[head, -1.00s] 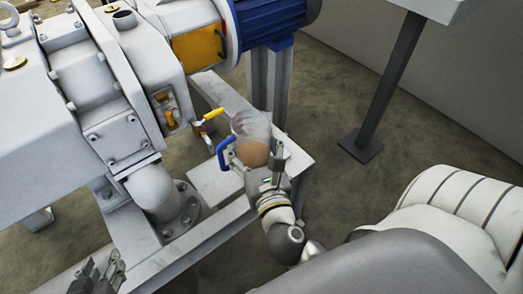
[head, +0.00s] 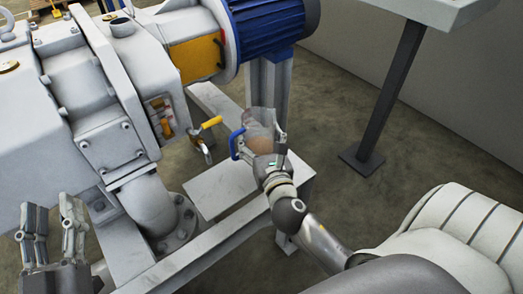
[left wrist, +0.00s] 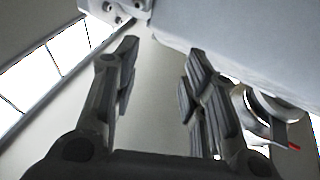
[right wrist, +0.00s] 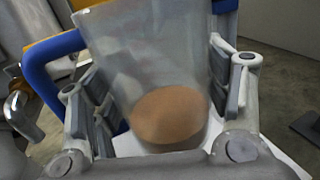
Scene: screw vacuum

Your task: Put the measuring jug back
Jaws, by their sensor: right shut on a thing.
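The measuring jug (head: 262,123) is clear with a blue handle (head: 235,146) and some brown liquid inside. My right gripper (head: 268,150) is shut on the jug and holds it near the yellow-handled valve (head: 207,126). In the right wrist view the jug (right wrist: 150,60) stands between both fingers, with the brown liquid (right wrist: 170,115) low in it and the handle at the left. My left gripper (head: 55,222) is open and empty at the lower left of the head view. Its spread fingers also show in the left wrist view (left wrist: 158,85).
The grey vacuum pump (head: 70,110) with its blue motor (head: 265,30) fills the left and top. A grey metal frame with a flat plate (head: 222,187) lies under the jug area. A dark post (head: 390,95) stands at the right, with open floor around it.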

